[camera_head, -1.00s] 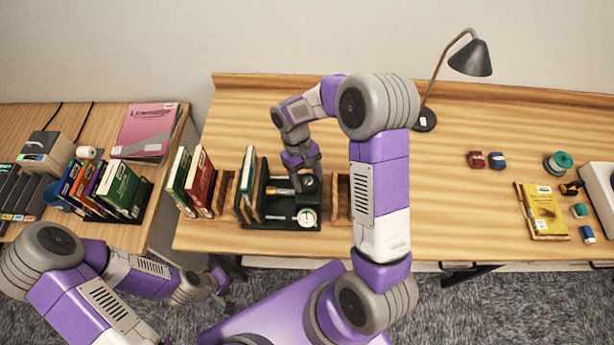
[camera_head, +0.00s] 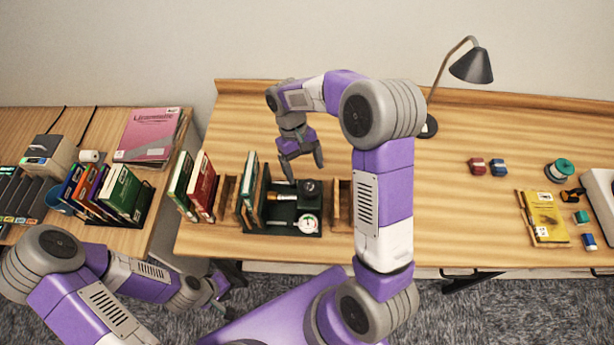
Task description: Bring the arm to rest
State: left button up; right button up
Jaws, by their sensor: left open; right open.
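My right gripper (camera_head: 306,172) is open and empty. It hangs above the far edge of a dark green tray (camera_head: 296,232) on the wooden desk, its fingers apart and pointing down. The tray holds a black block (camera_head: 309,188), a brass-coloured cylindrical piece (camera_head: 277,196) and a round white dial gauge (camera_head: 308,223). My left gripper (camera_head: 222,303) is low at the lower left, in front of the desk and over the carpet. It is small in the view and appears empty.
Upright books (camera_head: 201,184) and wooden dividers (camera_head: 341,204) flank the tray. A desk lamp (camera_head: 470,66) stands at the back right. A yellow book (camera_head: 543,217), a green spool (camera_head: 559,170) and small red and blue blocks lie to the right. The desk's middle right is clear.

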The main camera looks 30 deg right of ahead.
jog(key=shift+v, duration=0.75)
